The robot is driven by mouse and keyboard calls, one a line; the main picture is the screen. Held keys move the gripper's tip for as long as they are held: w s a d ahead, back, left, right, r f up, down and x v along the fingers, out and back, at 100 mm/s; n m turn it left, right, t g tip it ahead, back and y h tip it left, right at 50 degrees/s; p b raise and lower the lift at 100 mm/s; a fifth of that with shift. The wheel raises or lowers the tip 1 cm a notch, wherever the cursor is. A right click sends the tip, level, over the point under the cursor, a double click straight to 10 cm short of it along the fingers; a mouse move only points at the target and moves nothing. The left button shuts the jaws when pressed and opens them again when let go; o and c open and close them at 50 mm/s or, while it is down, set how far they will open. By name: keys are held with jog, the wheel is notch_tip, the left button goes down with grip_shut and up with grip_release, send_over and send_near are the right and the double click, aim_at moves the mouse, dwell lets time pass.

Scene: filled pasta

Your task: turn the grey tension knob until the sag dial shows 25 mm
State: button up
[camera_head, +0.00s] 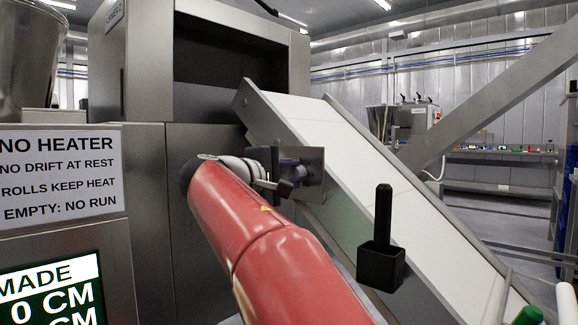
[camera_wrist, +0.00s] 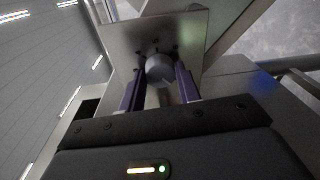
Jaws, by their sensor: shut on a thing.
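The grey tension knob (camera_wrist: 160,67) is a round knob on a square metal plate in the wrist view. My gripper (camera_wrist: 160,74) has one dark purple finger on each side of the knob and is shut on it. In the head view my gripper (camera_head: 285,174) is at the metal plate (camera_head: 315,172), beside the white sloping belt, and the knob is hidden there. Several small dark marks sit on the plate around the knob. I cannot make out a sag dial or its reading in either view.
The white conveyor belt (camera_head: 375,165) slopes down to the right behind my arm. A black box with an upright post (camera_head: 382,262) stands in front of it. The steel machine (camera_head: 148,190) with a sign and a green-lit display (camera_head: 52,292) fills the left.

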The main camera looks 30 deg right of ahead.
jog(key=shift+n+p, duration=0.4)
jog(key=shift+n, duration=0.2)
jog(key=o, duration=1)
jog(key=shift+a, duration=0.15)
jog(key=v, duration=0.7)
jog(key=shift+s+a, duration=0.15)
jog(key=shift+a, duration=0.1)
